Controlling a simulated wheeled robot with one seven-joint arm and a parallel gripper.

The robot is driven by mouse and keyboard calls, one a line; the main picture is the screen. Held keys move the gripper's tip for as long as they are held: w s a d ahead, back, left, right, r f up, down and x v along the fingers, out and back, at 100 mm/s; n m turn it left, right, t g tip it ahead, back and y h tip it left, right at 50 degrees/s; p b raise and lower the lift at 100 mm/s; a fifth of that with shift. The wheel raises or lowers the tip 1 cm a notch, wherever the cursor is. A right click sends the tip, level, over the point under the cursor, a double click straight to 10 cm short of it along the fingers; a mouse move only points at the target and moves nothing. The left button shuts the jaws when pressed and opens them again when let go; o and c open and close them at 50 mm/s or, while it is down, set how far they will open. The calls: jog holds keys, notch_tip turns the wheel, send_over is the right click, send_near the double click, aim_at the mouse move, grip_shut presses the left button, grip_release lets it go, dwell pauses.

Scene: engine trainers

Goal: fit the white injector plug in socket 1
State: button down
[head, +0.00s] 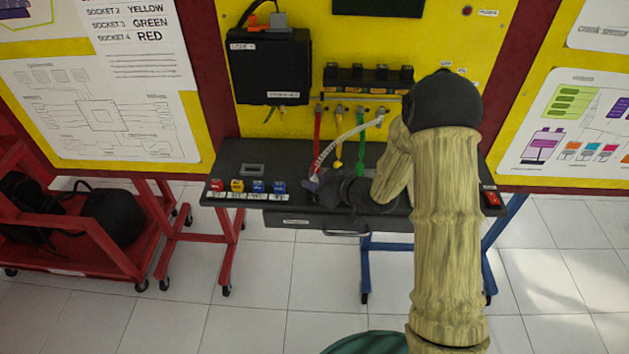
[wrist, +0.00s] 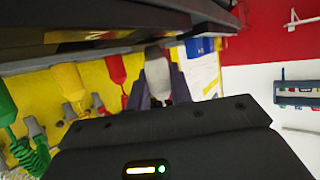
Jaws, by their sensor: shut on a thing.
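The white injector plug (wrist: 158,62) is between the two fingers of my gripper (wrist: 160,88) in the wrist view. In the head view my gripper (head: 314,183) is low over the bench top, left of its middle, and the plug is mostly hidden there. A pale ribbed cable (head: 340,138) arches from the gripper up to the wall panel on the right. The black socket rail (head: 345,76) with several sockets is on the yellow panel, above and behind the gripper. I cannot read which socket is number 1.
Red (head: 317,122), yellow (head: 338,150) and green (head: 360,120) plugs hang on leads below the rail. Several small coloured blocks stand at the left of the dark bench (head: 262,169). A red switch (head: 491,198) is at its right. A black box (head: 268,66) is mounted left of the rail.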

jog(key=shift+f+b, duration=0.6)
jog(key=shift+f, duration=0.25)
dwell(0.5)
jog(key=c, duration=1.5)
grip_release()
jog(key=shift+r+p+v, duration=0.2)
jog(key=shift+p+v, duration=0.35)
jog(key=shift+v, duration=0.7)
jog(key=shift+r+p+v, duration=0.2)
jog(key=shift+p+v, duration=0.3)
jog(key=shift+v, duration=0.8)
jog(key=shift+w+a, duration=0.15)
jog(key=shift+a, duration=0.05)
notch_tip(320, 180, up, 5)
jog(key=p, duration=0.4)
